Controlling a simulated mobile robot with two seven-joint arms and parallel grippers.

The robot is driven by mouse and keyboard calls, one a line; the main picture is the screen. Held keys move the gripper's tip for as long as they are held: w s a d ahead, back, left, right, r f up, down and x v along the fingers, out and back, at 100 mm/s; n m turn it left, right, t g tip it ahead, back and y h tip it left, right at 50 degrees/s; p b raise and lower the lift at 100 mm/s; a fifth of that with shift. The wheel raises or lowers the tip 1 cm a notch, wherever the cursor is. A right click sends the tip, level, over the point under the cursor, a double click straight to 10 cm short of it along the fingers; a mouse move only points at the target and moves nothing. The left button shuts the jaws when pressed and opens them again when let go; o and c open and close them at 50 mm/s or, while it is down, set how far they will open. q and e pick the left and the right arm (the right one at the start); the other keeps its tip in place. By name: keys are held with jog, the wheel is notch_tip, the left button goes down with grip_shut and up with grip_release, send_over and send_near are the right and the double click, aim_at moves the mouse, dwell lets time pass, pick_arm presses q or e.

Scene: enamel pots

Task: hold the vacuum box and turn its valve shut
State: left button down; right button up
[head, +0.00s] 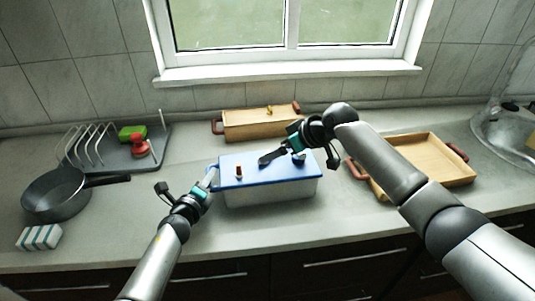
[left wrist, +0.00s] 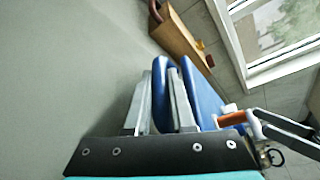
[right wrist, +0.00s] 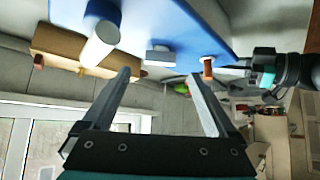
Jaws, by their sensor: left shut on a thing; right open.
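The vacuum box (head: 270,192) stands mid-counter, with a pale body and a blue lid. My left gripper (head: 212,177) is shut on the blue handle at the box's left end; the left wrist view shows the handle (left wrist: 163,66) between its fingers. My right gripper (head: 264,159) is open above the lid. On the lid are a red-brown fitting with a white top (right wrist: 207,68), a white cylinder (right wrist: 100,44) and a small grey-blue block (right wrist: 160,57). The right fingers are apart from these fittings as far as I see. I cannot tell which fitting is the valve.
A wooden tray (head: 262,125) with red-brown handles is behind the box, and another tray (head: 440,165) is to the right. A black pan (head: 55,197), a drying rack (head: 110,155) and a striped sponge (head: 39,237) are left. The counter front is clear.

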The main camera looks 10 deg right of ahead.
aim_at(267, 164)
jog(key=shift+x, duration=2.6)
